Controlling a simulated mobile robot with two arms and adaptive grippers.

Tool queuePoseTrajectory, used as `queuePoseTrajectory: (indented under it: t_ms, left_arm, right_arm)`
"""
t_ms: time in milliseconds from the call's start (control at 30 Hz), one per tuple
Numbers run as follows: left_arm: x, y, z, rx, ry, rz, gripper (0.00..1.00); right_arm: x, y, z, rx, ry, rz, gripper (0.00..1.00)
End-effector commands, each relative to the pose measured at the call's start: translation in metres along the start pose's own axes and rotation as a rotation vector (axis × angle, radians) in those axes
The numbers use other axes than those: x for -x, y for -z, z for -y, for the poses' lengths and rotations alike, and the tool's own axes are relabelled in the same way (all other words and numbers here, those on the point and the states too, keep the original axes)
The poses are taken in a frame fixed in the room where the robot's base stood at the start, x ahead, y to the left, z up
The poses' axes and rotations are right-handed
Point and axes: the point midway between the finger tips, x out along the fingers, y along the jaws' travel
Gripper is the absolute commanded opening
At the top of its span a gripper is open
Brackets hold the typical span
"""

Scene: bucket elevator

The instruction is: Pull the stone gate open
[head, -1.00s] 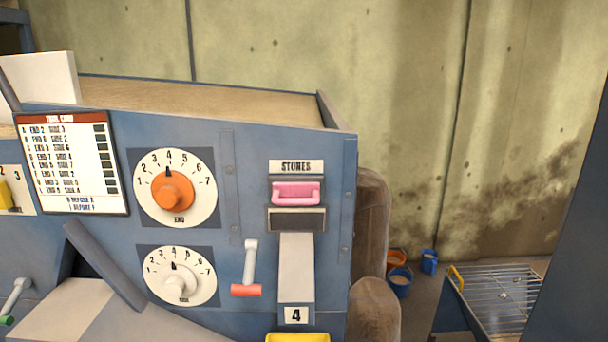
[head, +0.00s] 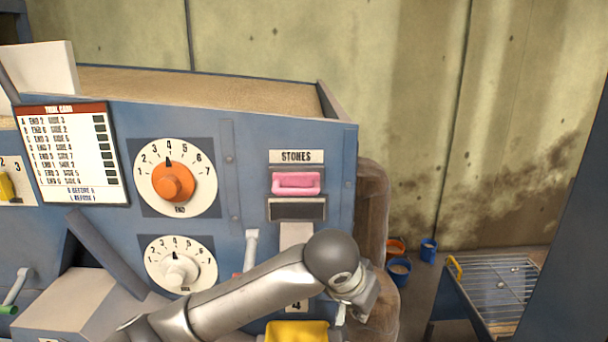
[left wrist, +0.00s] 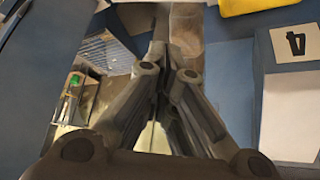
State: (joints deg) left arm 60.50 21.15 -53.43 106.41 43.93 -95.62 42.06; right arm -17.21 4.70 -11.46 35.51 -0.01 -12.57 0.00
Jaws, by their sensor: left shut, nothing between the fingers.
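The stone gate's pink handle (head: 296,184) is on the blue machine front, under the STONES label (head: 296,157). A dark slot (head: 297,209) lies just below it, and the handle sits above that slot. My left arm crosses the lower middle of the head view. In the left wrist view the gripper's fingers (left wrist: 163,70) are together and empty. My right gripper is in neither view.
My arm covers part of the chute (head: 296,233) and the number 4 plate. A yellow tray (head: 297,332) is below; it also shows in the left wrist view (left wrist: 250,5). Left are an orange dial (head: 173,182), a white dial (head: 180,268) and a lever (head: 251,245). Buckets (head: 400,270) stand right.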

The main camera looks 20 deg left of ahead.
Motion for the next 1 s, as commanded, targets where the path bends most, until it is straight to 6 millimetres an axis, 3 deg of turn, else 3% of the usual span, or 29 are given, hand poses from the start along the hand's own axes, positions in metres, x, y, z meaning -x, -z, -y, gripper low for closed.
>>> queuePoseTrajectory:
  t_ms: [33, 367, 600, 800, 1000]
  left_arm:
    - [0.009, 0.013, 0.008, 0.008, 0.029, -0.008, 0.0]
    - [0.069, 0.077, 0.056, 0.128, 0.188, -0.038, 0.0]
    - [0.132, 0.119, 0.096, 0.27, 0.299, -0.088, 0.0]
    - [0.186, 0.144, 0.124, 0.397, 0.364, -0.138, 0.0]
    - [0.219, 0.154, 0.14, 0.477, 0.394, -0.169, 0.0]
  right_arm:
    - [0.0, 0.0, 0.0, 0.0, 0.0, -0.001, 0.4]
    - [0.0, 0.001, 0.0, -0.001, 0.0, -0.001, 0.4]
    - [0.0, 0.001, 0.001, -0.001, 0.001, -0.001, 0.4]
    - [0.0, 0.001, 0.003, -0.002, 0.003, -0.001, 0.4]
    - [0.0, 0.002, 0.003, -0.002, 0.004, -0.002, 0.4]
